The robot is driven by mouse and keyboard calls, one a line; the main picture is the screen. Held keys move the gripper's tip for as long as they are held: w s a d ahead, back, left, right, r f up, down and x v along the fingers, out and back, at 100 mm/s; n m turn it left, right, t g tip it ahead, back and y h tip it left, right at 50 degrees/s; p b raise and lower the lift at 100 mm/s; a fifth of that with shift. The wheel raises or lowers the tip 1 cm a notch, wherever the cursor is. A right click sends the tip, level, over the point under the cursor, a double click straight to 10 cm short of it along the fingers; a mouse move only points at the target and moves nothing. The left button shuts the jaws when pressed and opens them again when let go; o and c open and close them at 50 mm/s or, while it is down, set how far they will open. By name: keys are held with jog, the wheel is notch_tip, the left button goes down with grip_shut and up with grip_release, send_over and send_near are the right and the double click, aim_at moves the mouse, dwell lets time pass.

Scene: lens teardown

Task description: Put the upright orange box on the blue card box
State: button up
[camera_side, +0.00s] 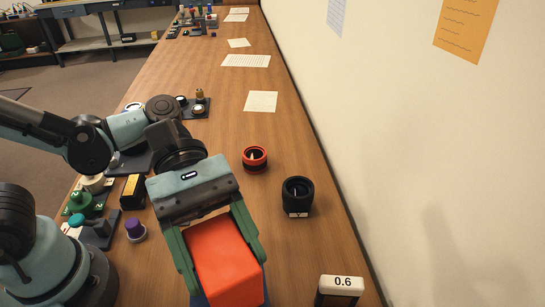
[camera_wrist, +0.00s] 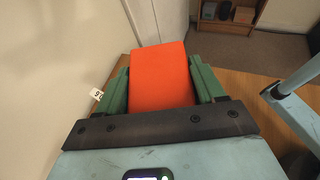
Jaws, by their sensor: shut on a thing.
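My gripper (camera_side: 227,275) is shut on the orange box (camera_side: 222,256), with one green finger on each side of it. The wrist view also shows the orange box (camera_wrist: 160,72) between the fingers of my gripper (camera_wrist: 162,88). A narrow strip of blue, likely the blue card box (camera_side: 198,299), shows below the orange box at the bottom edge of the side view. The rest of it is hidden by the orange box and gripper. I cannot tell whether the two boxes touch.
A black lens barrel (camera_side: 298,196) and a red ring (camera_side: 255,159) stand on the wooden table beyond the gripper. A block labelled 0.6 (camera_side: 341,284) stands at the near right. A purple-topped knob (camera_side: 135,229) and a black-and-yellow box (camera_side: 133,191) are at left. The wall bounds the right.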

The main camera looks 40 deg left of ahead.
jog(key=shift+f, duration=0.25)
jog(key=shift+f, duration=0.15)
jog(key=o, duration=1.2)
jog(key=v, duration=1.2)
jog(key=w+a+f+m+t+y, duration=0.4)
jog(key=a+f+m+t+y, duration=0.1)
jog(key=f+t+y, duration=0.15)
jog(key=w+a+m+t+y, duration=0.1)
jog(key=a+m+t+y, duration=0.1)
jog(key=a, duration=0.1)
jog(key=w+a+m+t+y, duration=0.2)
jog(key=a+m, duration=0.1)
jog(key=w+a+m+t+y, duration=0.1)
jog(key=a+m+t+y, duration=0.1)
jog(key=a+m, duration=0.1)
jog(key=shift+w+f, duration=0.2)
jog(key=shift+w, duration=0.15)
